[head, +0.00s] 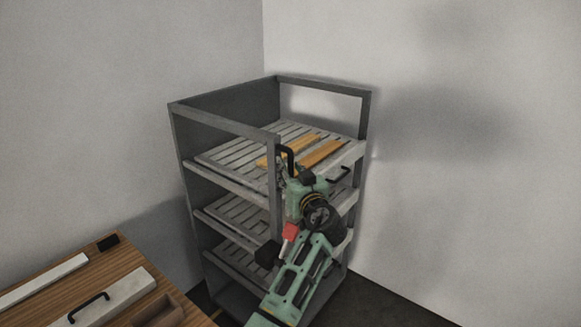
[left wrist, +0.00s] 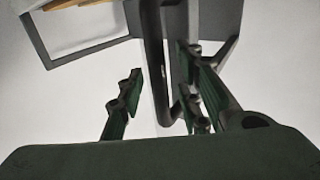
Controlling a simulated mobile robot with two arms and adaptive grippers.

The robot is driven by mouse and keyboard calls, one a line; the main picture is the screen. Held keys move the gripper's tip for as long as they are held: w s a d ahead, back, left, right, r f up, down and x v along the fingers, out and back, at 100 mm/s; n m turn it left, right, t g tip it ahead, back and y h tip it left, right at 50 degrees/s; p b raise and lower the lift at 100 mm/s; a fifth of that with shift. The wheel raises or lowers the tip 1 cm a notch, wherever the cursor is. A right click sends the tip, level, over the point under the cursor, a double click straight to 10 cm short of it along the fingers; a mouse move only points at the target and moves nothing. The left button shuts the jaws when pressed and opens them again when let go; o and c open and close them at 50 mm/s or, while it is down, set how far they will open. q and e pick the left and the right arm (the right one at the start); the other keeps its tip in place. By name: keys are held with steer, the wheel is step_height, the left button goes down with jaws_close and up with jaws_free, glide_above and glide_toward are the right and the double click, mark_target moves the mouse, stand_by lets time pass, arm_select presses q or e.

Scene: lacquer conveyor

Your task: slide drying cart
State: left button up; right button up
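The drying cart (head: 190,150) is a tall grey frame with slatted pale shelves, standing in the corner of the room. A dark upright handle (head: 289,155) sits at its front corner post. My left gripper (head: 285,172) is at this handle, in front of the cart. In the left wrist view, the dark handle (left wrist: 153,60) runs down between the two fingers of my left gripper (left wrist: 160,95), nearer the right finger. The fingers stand apart, with clear gaps beside the handle. My left arm hides part of the lower shelves. My right gripper is not in view.
Orange-brown wooden pieces (head: 318,153) lie on the cart's top shelf. A wooden table (head: 65,280) fills the lower left, with a pale panel bearing a black handle (head: 90,307) and a small black block (head: 108,242). Grey walls stand close behind the cart.

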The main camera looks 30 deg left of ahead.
arm_select(q)
steer(key=shift+w+a, duration=0.1)
steer(key=shift+c, duration=0.5)
jaws_close()
